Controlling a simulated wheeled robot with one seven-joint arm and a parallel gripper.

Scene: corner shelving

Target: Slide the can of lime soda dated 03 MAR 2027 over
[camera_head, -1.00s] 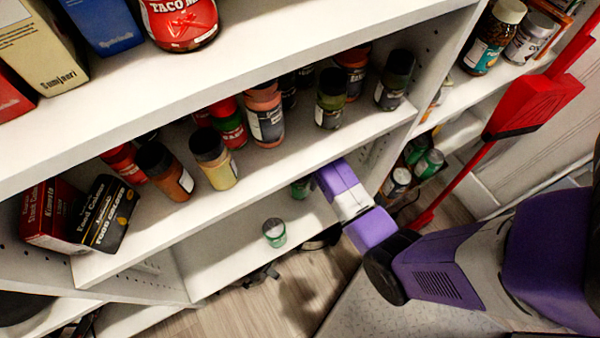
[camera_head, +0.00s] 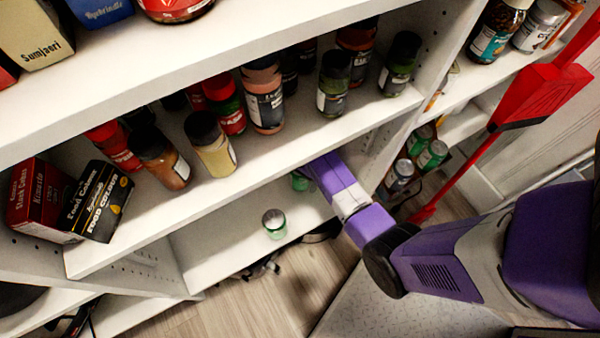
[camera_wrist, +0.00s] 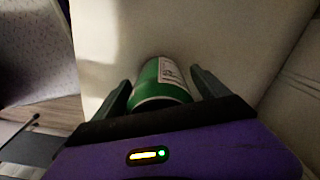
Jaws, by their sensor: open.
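In the wrist view a green can (camera_wrist: 160,88) with a white printed label panel lies between the two dark fingers of my gripper (camera_wrist: 161,84). The fingers are open, one on each side of the can, with a gap showing at least on the right. The print is too small to read, so I cannot tell the date. In the head view my purple arm reaches into the lower shelf (camera_head: 226,251), where a green can (camera_head: 300,183) is partly hidden beside it. A second green can with a silver top (camera_head: 274,223) stands nearer the shelf's front edge.
The shelf board above holds spice jars (camera_head: 213,145) and small boxes (camera_head: 95,203). It overhangs the lower shelf and leaves limited height. More cans (camera_head: 432,154) stand on the right-hand shelving, beside a red pole-like object (camera_head: 465,170). The lower shelf's left part is bare.

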